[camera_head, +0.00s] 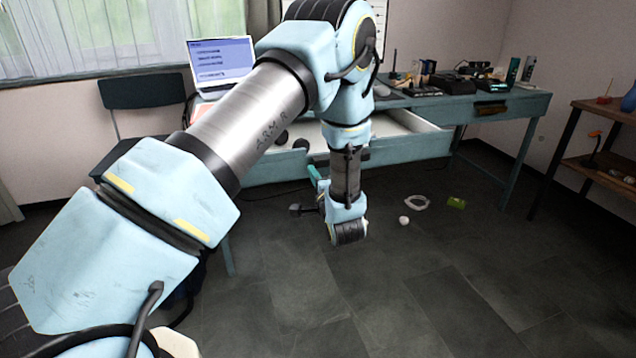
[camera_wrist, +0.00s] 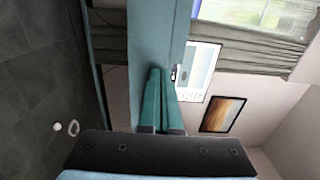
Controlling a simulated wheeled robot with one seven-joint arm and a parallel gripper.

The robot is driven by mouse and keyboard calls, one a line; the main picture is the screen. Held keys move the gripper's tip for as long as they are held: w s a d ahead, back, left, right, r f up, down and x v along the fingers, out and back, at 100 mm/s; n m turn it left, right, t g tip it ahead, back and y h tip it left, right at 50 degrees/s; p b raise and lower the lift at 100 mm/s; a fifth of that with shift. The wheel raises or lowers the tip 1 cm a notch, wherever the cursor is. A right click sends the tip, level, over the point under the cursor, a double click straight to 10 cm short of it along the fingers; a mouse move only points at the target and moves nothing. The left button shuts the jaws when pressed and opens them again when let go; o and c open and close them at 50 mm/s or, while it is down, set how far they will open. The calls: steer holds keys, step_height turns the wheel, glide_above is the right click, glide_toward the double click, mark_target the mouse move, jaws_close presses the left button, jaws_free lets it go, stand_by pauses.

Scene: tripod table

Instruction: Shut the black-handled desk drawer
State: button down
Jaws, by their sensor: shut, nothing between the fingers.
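The desk (camera_head: 520,105) is light blue, with a drawer (camera_head: 405,150) pulled out; its pale inside shows. My arm covers the middle of the drawer front. A small dark piece by the front, left of my forearm, may be its black handle; I cannot tell for sure. My gripper (camera_head: 314,175) is low in front of the drawer front, partly hidden by my own wrist. In the wrist view, my gripper's teal fingers (camera_wrist: 156,75) are together and empty, pointing at the blue drawer front (camera_wrist: 152,35). I cannot tell whether they touch it.
A laptop (camera_head: 220,60) and several small items stand on the desk. A dark chair (camera_head: 145,95) is at the left, and a wooden shelf (camera_head: 600,110) at the right. A white ring (camera_head: 416,202), a white ball (camera_head: 404,220) and a green item (camera_head: 456,202) lie on otherwise clear floor.

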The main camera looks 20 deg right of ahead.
mark_target(306, 161)
steer(key=shift+w+d, duration=0.15)
steer(key=shift+w, duration=0.95)
steer(key=shift+w+d, duration=0.15)
steer(key=shift+w, duration=0.95)
steer(key=shift+w, duration=0.1)
